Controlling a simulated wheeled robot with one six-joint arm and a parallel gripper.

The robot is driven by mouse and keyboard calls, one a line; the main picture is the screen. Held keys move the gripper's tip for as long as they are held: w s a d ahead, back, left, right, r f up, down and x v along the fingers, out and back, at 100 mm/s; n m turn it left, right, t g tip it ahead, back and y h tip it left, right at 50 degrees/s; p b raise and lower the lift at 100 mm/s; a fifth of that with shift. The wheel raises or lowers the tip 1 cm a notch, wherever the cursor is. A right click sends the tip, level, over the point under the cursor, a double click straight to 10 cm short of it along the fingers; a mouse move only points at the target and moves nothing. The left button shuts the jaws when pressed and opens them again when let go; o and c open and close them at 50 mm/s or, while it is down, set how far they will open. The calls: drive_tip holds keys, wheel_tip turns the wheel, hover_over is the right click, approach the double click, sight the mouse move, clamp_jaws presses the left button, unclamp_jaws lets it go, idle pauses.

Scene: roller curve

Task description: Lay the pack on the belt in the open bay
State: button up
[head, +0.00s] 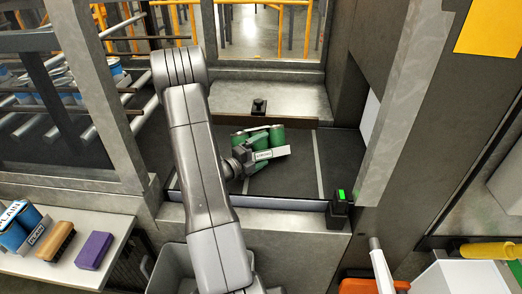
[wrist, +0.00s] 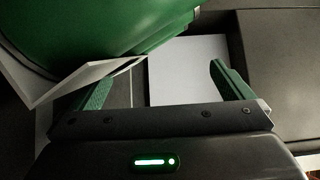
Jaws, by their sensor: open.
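A pack of green cans (head: 277,135) with a white label strip is on the dark belt (head: 300,175) inside the bay. My gripper (head: 252,163) is at the near left side of the pack, low over the belt. In the wrist view a green can of the pack (wrist: 90,25) with a white card edge fills the upper left. My gripper's two green fingers (wrist: 170,80) stand apart, with no can between them. The left finger is close to the card edge; I cannot tell whether they touch. My arm hides part of the belt on the left.
A metal post and wall (head: 400,100) bound the bay on the right. A green-lit sensor (head: 340,197) stands at its front edge. The side table (head: 120,225) at left holds blue cans (head: 15,225), a brush (head: 56,241) and a purple block (head: 94,250). The belt's right part is clear.

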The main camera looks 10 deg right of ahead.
drive_tip(key=b+v, duration=0.3)
drive_tip(key=v, duration=0.9)
